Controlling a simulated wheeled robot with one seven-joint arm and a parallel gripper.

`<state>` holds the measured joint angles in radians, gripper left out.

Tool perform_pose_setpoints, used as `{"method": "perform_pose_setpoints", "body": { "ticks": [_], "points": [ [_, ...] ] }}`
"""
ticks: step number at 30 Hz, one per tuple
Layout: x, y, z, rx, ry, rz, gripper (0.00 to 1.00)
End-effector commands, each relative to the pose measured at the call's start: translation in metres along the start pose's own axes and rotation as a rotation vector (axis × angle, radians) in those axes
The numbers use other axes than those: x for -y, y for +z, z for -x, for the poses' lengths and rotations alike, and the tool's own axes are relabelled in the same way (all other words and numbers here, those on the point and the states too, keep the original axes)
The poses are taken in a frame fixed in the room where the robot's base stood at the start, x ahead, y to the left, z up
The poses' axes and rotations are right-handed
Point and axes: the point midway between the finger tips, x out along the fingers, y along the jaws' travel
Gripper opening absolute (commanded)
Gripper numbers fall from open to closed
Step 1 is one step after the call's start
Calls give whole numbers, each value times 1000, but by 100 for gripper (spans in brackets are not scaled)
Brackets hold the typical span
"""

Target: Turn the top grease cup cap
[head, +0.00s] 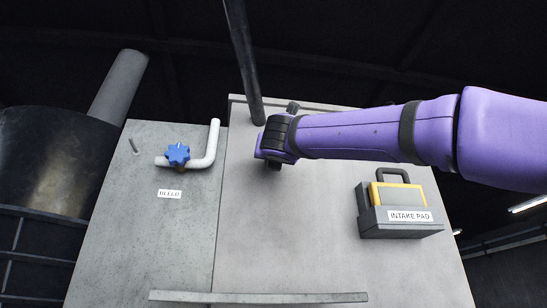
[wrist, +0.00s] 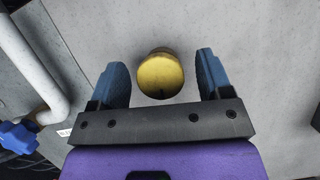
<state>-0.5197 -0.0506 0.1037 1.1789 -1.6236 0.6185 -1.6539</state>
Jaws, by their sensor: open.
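A round yellow cap (wrist: 160,74) shows in the wrist view, standing out from the grey panel. My gripper (wrist: 160,76) is open, with one blue finger on each side of the cap. A gap shows between the cap and each finger. I cannot tell how far the fingertips reach along the cap's depth. In the head view my purple arm comes in from the right, and its end (head: 274,150) is at the upper middle of the panel. The cap is hidden behind it there.
A blue star-shaped knob (head: 177,154) on a white bent pipe (head: 212,145) is left of my gripper, above a label. A grey holder (head: 402,230) labelled INTAKE PAD, with a yellow item in it, is at the right. A dark post (head: 244,60) rises above my gripper. A ledge (head: 258,297) runs below.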

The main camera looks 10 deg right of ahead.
Motion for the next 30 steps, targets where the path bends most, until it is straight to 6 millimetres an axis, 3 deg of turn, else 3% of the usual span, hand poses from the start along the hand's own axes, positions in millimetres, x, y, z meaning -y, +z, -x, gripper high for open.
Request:
{"method": "perform_pose_setpoints", "body": {
  "ticks": [6, 17, 23, 24, 30],
  "points": [
    [0, 0, -20, 0, 0, -2, 72],
    [0, 0, -23, 0, 0, -1, 72],
    [0, 0, -23, 0, 0, -1, 26],
    [0, 0, -23, 0, 0, -1, 23],
    [0, 0, -23, 0, -4, -11, 23]
  ]
}}
